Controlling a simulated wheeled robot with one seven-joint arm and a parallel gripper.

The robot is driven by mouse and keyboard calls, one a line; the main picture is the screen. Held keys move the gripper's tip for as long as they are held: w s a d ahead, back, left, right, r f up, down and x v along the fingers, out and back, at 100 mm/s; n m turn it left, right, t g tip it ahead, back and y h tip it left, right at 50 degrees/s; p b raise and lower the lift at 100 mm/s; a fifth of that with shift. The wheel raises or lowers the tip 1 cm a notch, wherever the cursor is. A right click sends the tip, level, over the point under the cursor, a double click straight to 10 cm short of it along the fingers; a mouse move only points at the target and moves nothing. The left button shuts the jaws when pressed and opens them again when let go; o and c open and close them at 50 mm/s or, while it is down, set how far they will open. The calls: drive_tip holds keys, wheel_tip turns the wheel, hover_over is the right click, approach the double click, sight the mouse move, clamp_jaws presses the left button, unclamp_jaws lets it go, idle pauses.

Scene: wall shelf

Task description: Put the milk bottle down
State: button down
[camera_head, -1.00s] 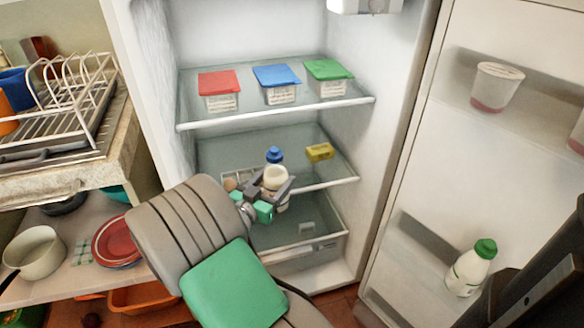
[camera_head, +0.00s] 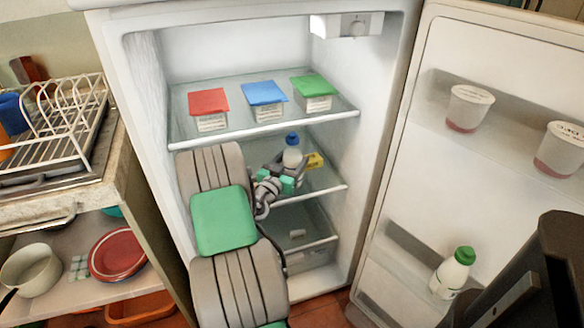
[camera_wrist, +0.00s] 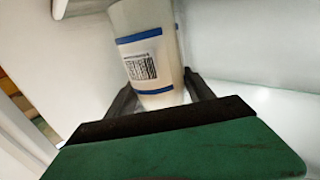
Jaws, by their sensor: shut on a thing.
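A white milk bottle with a blue cap (camera_head: 292,157) is upright in the fridge, at the level of the middle shelf (camera_head: 325,190). My gripper (camera_head: 284,172) is shut around its lower body. In the wrist view the bottle (camera_wrist: 142,45) shows a blue-banded label with a barcode and stands between the two dark fingers of my gripper (camera_wrist: 157,98). The bottle's base is hidden by my gripper, so I cannot tell whether it touches the shelf.
A yellow packet (camera_head: 315,160) lies just right of the bottle. Red (camera_head: 209,103), blue (camera_head: 264,94) and green (camera_head: 314,88) lidded tubs stand on the shelf above. The open door holds a green-capped bottle (camera_head: 453,272) and cups (camera_head: 470,106). My arm hides the shelf's left part.

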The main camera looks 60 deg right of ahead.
drive_tip(key=shift+f, duration=1.2)
drive_tip(key=shift+f+b, duration=0.25)
drive_tip(key=shift+b, duration=0.2)
drive_tip(key=shift+c, duration=1.9)
unclamp_jaws()
drive_tip(key=shift+r+p, duration=0.2)
drive_tip(key=shift+p, duration=0.1)
drive_tip(key=a+b, duration=0.1)
drive_tip(key=a, duration=1.1)
drive_tip(key=shift+b, duration=0.3)
drive_tip(key=shift+a, duration=0.1)
